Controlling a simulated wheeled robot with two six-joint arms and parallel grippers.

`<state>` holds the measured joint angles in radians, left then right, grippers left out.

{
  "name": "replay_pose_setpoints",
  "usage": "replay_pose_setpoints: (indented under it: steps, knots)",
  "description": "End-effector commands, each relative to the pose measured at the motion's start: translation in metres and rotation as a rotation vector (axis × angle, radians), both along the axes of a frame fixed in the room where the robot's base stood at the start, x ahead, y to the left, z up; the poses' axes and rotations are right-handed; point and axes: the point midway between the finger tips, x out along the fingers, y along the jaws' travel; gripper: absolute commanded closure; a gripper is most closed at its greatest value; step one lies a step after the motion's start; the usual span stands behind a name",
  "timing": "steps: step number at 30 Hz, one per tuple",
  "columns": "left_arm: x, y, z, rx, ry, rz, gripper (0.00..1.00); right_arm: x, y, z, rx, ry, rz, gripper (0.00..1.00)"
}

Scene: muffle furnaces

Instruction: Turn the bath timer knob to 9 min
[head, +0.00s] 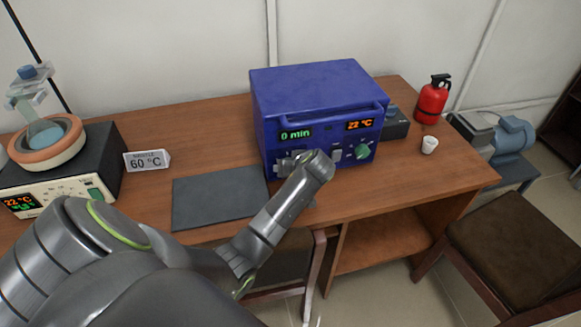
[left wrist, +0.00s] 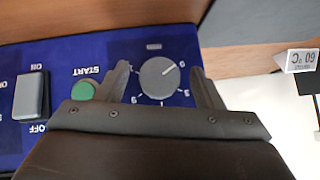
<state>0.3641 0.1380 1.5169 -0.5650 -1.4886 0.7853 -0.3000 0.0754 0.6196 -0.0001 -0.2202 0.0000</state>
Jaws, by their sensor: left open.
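The blue bath unit (head: 315,90) stands on the table, its front display reading 0 min (head: 296,133) and another reading 22 °C (head: 359,125). In the head view my left gripper (head: 296,158) hides the knob. My right gripper is not in view.
The green START button (left wrist: 83,91) and a grey rocker switch (left wrist: 31,95) sit beside the knob. A green knob (head: 362,151) is on the unit's right front.

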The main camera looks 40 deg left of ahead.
Motion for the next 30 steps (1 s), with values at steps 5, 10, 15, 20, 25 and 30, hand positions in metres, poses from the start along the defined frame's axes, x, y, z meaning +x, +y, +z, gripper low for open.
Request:
replay_pose_setpoints:
  steps: [5, 10, 15, 20, 25, 30]
  knots:
    - [0.001, 0.001, -0.001, 0.0, -0.001, 0.001, 0.39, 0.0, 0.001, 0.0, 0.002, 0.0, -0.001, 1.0]
    - [0.001, 0.001, -0.001, 0.0, 0.0, 0.0, 0.47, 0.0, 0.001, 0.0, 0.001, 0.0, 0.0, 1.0]
    - [0.001, 0.001, -0.001, 0.0, 0.0, 0.0, 0.69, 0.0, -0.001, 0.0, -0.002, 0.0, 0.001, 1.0]
    - [0.001, 0.001, -0.001, 0.0, 0.0, 0.0, 0.84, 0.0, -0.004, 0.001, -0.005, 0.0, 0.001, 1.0]
    - [0.002, 0.0, 0.001, 0.037, 0.044, 0.001, 0.84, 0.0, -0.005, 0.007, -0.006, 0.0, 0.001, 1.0]
    - [0.003, -0.001, 0.001, 0.13, 0.155, 0.0, 0.84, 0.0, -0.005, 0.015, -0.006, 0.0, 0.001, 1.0]
